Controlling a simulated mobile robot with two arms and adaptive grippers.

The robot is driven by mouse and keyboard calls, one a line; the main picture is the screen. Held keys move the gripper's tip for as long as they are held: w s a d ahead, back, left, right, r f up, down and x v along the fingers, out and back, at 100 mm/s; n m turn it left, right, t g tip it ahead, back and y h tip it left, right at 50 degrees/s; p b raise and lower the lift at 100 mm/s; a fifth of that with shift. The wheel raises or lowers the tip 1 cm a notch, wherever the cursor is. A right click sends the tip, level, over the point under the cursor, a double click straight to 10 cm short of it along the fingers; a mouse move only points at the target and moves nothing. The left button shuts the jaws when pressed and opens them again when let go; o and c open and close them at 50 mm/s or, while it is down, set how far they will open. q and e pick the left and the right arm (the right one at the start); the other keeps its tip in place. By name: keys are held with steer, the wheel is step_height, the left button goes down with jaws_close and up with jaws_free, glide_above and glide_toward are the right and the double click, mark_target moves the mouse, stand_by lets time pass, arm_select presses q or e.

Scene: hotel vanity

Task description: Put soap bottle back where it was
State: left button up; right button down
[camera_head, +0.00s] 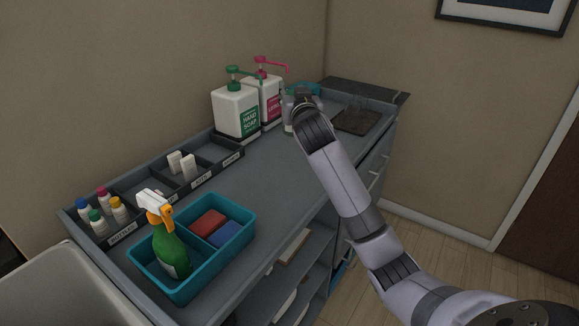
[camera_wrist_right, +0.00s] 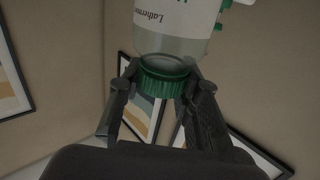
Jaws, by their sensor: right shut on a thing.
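My right gripper (camera_head: 303,98) is at the far end of the counter, just right of the pump bottles. In the wrist view the right gripper (camera_wrist_right: 157,90) is shut around the green cap (camera_wrist_right: 165,84) of a soap bottle (camera_wrist_right: 177,45). This bottle is clear with a white label, whose print appears upside down there. In the head view part of the soap bottle (camera_head: 288,115) shows behind my gripper. My left gripper is not in view.
White pump bottles with a green pump (camera_head: 236,110) and a pink pump (camera_head: 268,98) stand left of my gripper. A dark tray (camera_head: 357,121) lies to its right. A compartment organizer (camera_head: 202,178) and a teal caddy (camera_head: 208,281) holding a spray bottle are nearer. Mid-counter is clear.

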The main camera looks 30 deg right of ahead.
steer(key=f, duration=0.1)
steer(key=s+a+f, duration=0.1)
steer(key=f, duration=0.1)
steer(key=shift+s+a+f, duration=0.3)
steer(key=shift+s, duration=0.1)
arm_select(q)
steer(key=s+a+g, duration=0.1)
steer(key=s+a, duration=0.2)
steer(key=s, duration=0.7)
arm_select(e)
steer(key=f, duration=0.3)
steer(key=f+p, duration=0.1)
steer(key=shift+d+f, duration=0.25)
steer(key=shift+f, duration=0.15)
steer(key=f, duration=0.4)
steer(key=shift+w+d, duration=0.15)
steer(key=shift+w, duration=0.15)
step_height(320, 180, down, 6)
steer(key=shift+s+r, duration=0.1)
steer(key=shift+r, duration=0.1)
steer(key=c, duration=1.5)
jaws_free()
steer(key=shift+c, duration=0.2)
steer(key=o, duration=0.4)
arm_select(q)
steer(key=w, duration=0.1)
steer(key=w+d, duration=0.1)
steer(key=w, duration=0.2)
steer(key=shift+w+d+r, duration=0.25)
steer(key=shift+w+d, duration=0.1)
